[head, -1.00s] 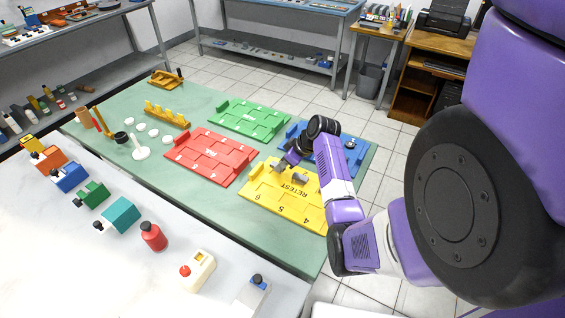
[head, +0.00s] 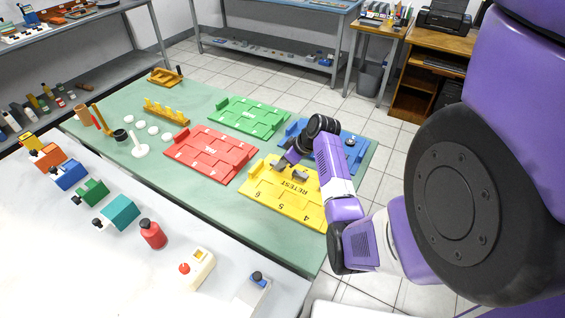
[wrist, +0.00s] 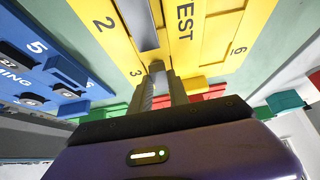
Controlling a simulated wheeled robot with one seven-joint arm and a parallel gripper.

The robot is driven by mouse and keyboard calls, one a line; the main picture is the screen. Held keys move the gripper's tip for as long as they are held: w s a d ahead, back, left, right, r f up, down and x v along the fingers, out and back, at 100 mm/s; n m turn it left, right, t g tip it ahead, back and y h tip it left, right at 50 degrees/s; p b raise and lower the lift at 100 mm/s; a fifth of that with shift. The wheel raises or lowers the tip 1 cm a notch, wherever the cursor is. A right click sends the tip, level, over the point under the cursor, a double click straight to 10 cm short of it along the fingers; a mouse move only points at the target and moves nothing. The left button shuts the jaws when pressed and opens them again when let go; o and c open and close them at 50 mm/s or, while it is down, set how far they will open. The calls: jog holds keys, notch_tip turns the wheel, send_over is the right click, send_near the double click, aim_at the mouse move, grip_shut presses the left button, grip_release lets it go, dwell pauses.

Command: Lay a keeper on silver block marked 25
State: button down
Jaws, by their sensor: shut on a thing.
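The yellow RETEST board (head: 262,192) lies on the green table, with grey blocks (head: 300,173) on its upper part. In the wrist view, a long silver block (wrist: 141,24) lies in the slot between the 2 and 3 marks on the yellow board (wrist: 205,40); I cannot read a 25 on it. My gripper (wrist: 160,76) points at the board, just short of this silver block. It is shut on a thin grey piece, apparently a keeper, mostly hidden between the fingers. In the head view my gripper (head: 289,160) is over the board's upper left, partly hidden by my arm.
The blue board (wrist: 62,72) holds dark blocks, one marked 22, beside the yellow board. A red board (head: 210,155) and a green board (head: 250,117) lie to the left and beyond. A yellow rack (head: 165,112) and white discs stand farther left.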

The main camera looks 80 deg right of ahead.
jog(key=shift+f, duration=0.1)
jog(key=c, duration=1.2)
grip_release()
jog(key=c, duration=0.5)
jog(key=shift+r+p, duration=1.95)
jog(key=shift+r, duration=0.35)
jog(key=shift+f, duration=0.1)
